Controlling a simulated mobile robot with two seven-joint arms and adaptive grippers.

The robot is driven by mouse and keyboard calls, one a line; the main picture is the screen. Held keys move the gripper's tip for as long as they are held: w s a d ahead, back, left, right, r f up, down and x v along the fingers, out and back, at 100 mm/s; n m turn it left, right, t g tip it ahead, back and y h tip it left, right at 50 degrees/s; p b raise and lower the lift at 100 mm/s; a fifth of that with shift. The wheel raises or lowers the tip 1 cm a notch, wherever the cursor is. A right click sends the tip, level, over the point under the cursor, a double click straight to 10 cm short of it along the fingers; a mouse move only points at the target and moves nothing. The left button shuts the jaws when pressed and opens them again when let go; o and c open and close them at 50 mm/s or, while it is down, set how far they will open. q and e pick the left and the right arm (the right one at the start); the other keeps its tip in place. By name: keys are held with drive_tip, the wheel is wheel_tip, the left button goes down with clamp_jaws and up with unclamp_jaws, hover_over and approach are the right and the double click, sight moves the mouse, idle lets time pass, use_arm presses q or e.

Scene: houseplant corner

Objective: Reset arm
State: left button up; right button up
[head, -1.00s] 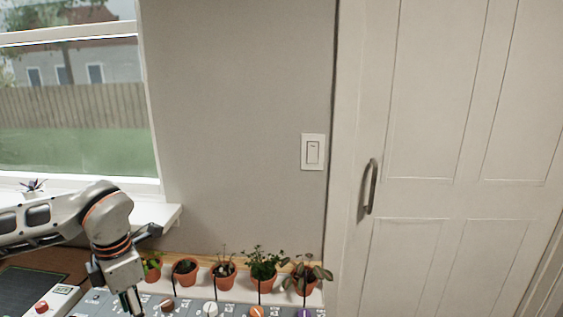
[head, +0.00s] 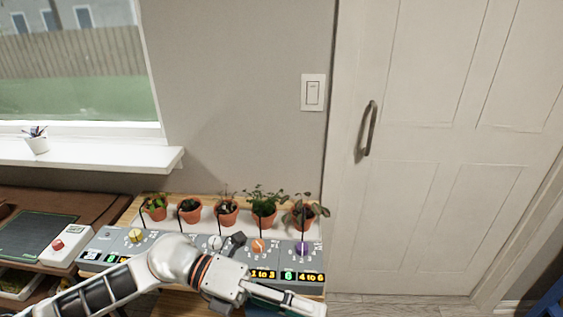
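My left arm comes in from the lower left across the front of a grey control panel (head: 112,244). Its wrist is over the panel's middle, and my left gripper (head: 300,303) points to the lower right near the panel's front right corner. The gripper is small and seen from above, so whether its fingers are open or shut is not clear. No held object shows. The arm hides part of the panel's front. My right gripper is not in view.
Several potted plants (head: 264,213) stand in a row behind the panel. Yellow (head: 135,235), orange (head: 258,246) and purple (head: 302,248) knobs show. A box with a red button (head: 58,244) is at left. A closed white door (head: 430,220) is at right, with clear floor before it.

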use_arm(q)
drive_tip(key=w+r+n+t+h, duration=0.4)
drive_tip(key=w+n+t+h, duration=0.2)
drive_tip(key=n+t, duration=0.55)
drive_tip(key=w+a+f+n+t+y, duration=0.35)
drive_tip(key=a+f+n+y, duration=0.2)
drive_tip(key=n, duration=0.35)
drive_tip(key=w+a+f+n+t+y, duration=0.3)
drive_tip(key=a+f+n+t+y, duration=0.2)
drive_tip(key=f+n, duration=0.25)
drive_tip(key=s+a+f+n+g+y, duration=0.2)
drive_tip(key=s+a+f+n+y, duration=0.2)
drive_tip(key=f, duration=0.8)
drive_tip(key=s+a+f+n+g+y, duration=0.3)
drive_tip(key=s+a+f+n+y, duration=0.1)
drive_tip(key=s+a+f+n, duration=0.3)
drive_tip(key=s+a+f, duration=0.2)
drive_tip(key=s+f, duration=0.2)
drive_tip(key=f, duration=0.1)
drive_tip(key=shift+a, duration=0.25)
